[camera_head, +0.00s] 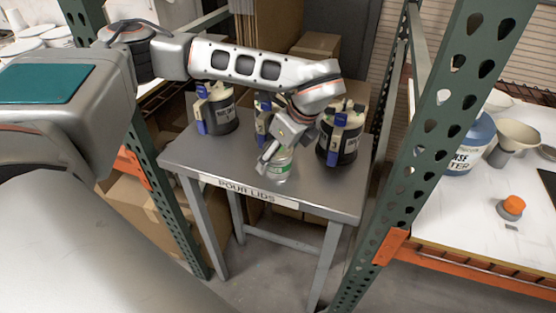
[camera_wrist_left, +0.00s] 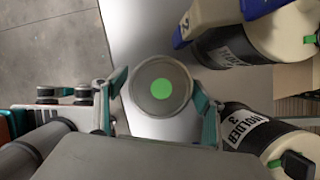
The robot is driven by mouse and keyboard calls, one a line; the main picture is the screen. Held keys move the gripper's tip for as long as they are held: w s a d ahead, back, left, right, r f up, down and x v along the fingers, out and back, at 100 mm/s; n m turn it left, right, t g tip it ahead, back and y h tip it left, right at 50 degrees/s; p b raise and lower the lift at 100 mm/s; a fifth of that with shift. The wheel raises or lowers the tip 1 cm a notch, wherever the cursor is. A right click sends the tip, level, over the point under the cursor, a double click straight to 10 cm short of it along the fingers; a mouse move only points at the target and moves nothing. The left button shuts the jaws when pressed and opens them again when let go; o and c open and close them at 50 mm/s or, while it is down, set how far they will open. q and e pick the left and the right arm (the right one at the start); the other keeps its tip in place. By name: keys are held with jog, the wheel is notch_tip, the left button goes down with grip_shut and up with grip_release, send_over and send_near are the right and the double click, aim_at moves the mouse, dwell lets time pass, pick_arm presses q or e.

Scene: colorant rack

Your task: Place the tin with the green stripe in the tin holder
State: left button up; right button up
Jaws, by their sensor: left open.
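The tin with the green stripe (camera_head: 279,167) stands upright on the grey table near its front edge. In the left wrist view I see the tin's round grey top with a green dot (camera_wrist_left: 162,88). My left gripper (camera_head: 271,157) reaches down at the tin from above. In the left wrist view its open fingers (camera_wrist_left: 161,92) are on either side of the tin, with the tin between them. Black containers with cream tops and blue parts stand behind; one (camera_wrist_left: 245,127) has a label that seems to read "HOLDER 3". I cannot tell which thing is the tin holder. My right gripper is out of view.
The grey table (camera_head: 190,160) has a "POUR LIDS" label on its front edge. Black containers stand at its back left (camera_head: 216,115) and right (camera_head: 340,135). A green perforated post (camera_head: 440,120) rises at the right. Beyond it, a white bench (camera_head: 455,210) holds a blue bottle (camera_head: 472,148).

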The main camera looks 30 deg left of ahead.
pick_arm(q)
grip_shut()
jog(key=shift+r, duration=0.25)
dwell(0.4)
notch_tip(320, 180, up, 19)
jog(key=shift+b, duration=0.35)
dwell(1.2)
